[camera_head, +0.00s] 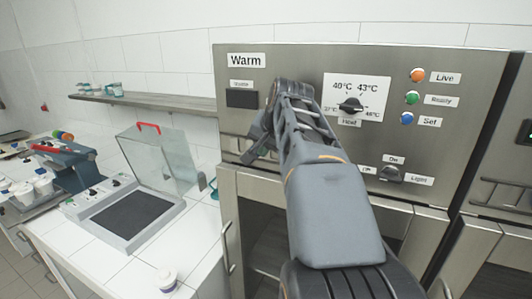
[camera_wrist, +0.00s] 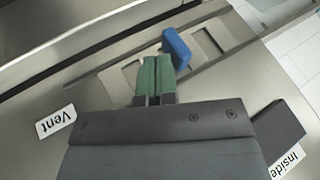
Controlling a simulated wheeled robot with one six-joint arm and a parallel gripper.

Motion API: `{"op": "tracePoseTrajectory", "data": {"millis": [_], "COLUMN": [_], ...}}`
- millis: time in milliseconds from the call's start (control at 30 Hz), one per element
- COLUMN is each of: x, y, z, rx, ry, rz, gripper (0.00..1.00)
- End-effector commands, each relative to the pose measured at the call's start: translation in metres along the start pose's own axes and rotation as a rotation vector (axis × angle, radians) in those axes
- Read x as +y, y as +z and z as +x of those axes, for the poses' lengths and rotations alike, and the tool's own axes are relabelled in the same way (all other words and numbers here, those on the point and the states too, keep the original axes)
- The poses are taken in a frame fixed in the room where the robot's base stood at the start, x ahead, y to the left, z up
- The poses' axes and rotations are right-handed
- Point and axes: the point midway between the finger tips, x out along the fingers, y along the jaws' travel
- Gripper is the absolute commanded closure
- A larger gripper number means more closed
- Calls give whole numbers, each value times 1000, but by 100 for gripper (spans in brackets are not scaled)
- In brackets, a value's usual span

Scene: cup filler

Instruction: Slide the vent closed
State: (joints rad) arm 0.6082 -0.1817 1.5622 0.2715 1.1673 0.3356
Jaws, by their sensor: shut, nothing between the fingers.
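The vent is a slotted metal slider strip (camera_wrist: 122,78) on the steel cabinet front, with a blue knob (camera_wrist: 176,48) standing out from it. Pale recessed openings show on both sides of the knob. My gripper (camera_wrist: 155,62) has green fingertips pressed together with nothing between them. The tips are right beside the knob, on its left in the wrist view; I cannot tell whether they touch it. In the head view the vent strip (camera_head: 232,144) is partly hidden by my arm, and the knob is not visible there.
A "Vent" label (camera_wrist: 56,122) and a dark "Inside" display (camera_wrist: 280,130) flank my gripper. The panel also has a temperature dial (camera_head: 351,105), coloured lights (camera_head: 412,97) and a light switch (camera_head: 391,174). A counter with a clear-lidded device (camera_head: 130,215) stands left.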

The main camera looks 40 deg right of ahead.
Motion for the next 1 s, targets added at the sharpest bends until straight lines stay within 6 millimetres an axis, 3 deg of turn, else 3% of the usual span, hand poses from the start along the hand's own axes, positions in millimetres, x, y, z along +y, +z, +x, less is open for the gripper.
{"op": "tracePoseTrajectory", "data": {"millis": [500,1000], "x": [57,67], "y": [54,66], "z": [-55,-69], "rx": [3,-2], "ry": [5,4], "rz": [5,3], "gripper": [100,100]}}
